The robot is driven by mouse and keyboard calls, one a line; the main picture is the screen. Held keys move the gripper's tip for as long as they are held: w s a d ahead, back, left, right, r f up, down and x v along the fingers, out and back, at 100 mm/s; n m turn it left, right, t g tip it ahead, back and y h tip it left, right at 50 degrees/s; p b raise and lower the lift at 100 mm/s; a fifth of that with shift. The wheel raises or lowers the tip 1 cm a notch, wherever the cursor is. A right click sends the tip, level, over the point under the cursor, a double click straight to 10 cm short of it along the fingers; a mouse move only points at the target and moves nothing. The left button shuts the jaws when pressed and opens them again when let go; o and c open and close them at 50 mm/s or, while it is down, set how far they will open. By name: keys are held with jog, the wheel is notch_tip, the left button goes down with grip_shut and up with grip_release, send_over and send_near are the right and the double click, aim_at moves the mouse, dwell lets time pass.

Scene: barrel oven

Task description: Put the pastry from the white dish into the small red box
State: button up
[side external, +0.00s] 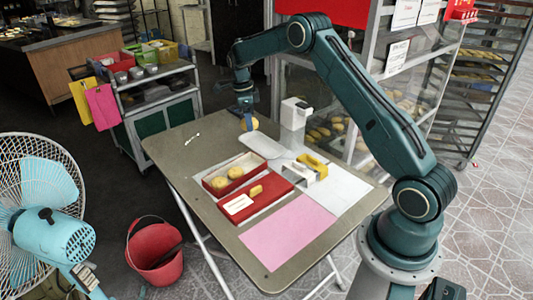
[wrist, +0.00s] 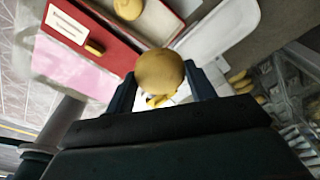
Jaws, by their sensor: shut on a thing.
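My gripper (side external: 245,113) is shut on a round golden pastry (side external: 248,125) above the far part of the table. In the wrist view the pastry (wrist: 160,70) sits between my two fingers (wrist: 161,84). The white dish (side external: 263,145) lies on the table, just in front of the held pastry in the side view; no pastry shows on it. The small red box (side external: 211,189) is open, with two round pastries inside. In the wrist view one of them (wrist: 128,8) shows at the top edge. The box's far part is cut off there.
A red lid-like panel (side external: 272,207) with a white label and a small tan piece lies beside the box. A pink sheet (side external: 290,232), a yellow-and-white item (side external: 312,165) and a white dispenser (side external: 293,114) are also on the table. The table's far left is mostly clear.

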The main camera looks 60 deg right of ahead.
send_over(252, 167)
jog(key=f, duration=1.3)
jog(key=shift+w+a, duration=0.1)
jog(key=shift+w, duration=0.15)
jog(key=shift+f, duration=2.05)
jog(key=shift+f, duration=0.2)
jog(key=o, duration=0.7)
jog(key=shift+r, duration=0.2)
jog(key=r, duration=0.8)
jog(key=w+a+r, duration=0.1)
jog(key=r, duration=0.3)
